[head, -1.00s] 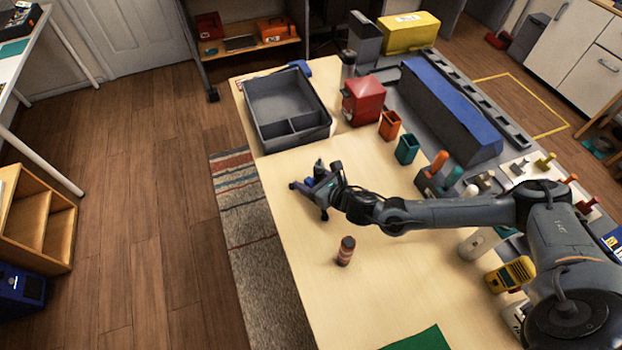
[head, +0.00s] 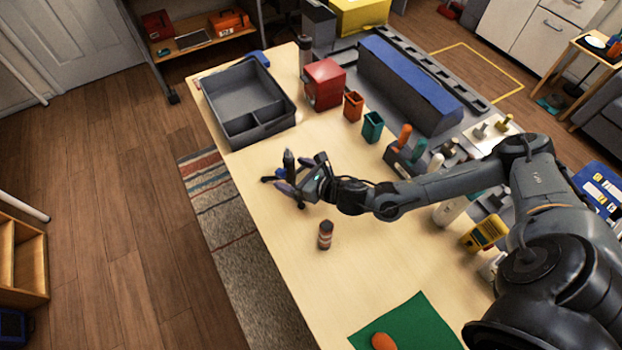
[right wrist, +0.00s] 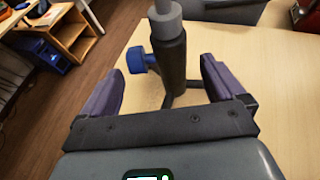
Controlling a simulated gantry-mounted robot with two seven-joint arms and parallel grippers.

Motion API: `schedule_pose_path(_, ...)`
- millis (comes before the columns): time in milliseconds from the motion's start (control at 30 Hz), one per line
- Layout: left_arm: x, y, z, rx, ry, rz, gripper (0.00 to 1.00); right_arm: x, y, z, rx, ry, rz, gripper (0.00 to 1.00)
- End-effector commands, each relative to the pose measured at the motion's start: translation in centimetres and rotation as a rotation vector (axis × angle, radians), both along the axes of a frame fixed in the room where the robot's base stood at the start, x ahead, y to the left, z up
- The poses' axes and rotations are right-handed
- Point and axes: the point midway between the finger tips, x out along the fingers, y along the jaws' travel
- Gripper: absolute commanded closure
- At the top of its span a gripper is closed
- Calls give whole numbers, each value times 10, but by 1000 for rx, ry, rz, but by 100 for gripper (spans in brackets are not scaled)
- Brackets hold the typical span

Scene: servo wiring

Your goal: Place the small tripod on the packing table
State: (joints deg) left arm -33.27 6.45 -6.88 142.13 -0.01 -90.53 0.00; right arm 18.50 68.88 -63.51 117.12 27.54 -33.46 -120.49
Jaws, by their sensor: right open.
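The small tripod (head: 288,160) has a dark column, a grey top and splayed dark legs. It stands upright on the light wooden table (head: 270,217), near its left edge. In the right wrist view the tripod (right wrist: 170,62) shows a blue knob on its left side. My right gripper (head: 299,173) is open around the tripod's column. In the right wrist view its two purple fingers (right wrist: 163,90) are apart, with visible gaps on both sides of the column. The foot of the tripod is partly hidden by the gripper. My left gripper is not in view.
A brown bottle (head: 325,236) stands just in front of my right gripper. A grey divided tray (head: 287,112) is behind it. A red box (head: 324,84), an orange bin (head: 353,105) and a teal bin (head: 373,126) stand farther right. A green mat (head: 425,318) lies in front.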

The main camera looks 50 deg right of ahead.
Motion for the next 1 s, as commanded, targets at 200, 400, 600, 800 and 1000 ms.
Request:
schedule_pose_path(200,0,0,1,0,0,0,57,-37,-4,14,-1,3,0,4)
schedule_pose_path(400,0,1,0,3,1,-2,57,-57,-5,23,0,2,1,4)
schedule_pose_path(600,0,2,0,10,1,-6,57,-64,-6,26,0,1,0,4)
schedule_pose_path(800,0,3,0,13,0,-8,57,-64,-6,27,0,0,0,4)
schedule_pose_path(1000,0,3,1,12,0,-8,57,-63,-6,27,0,0,0,4)
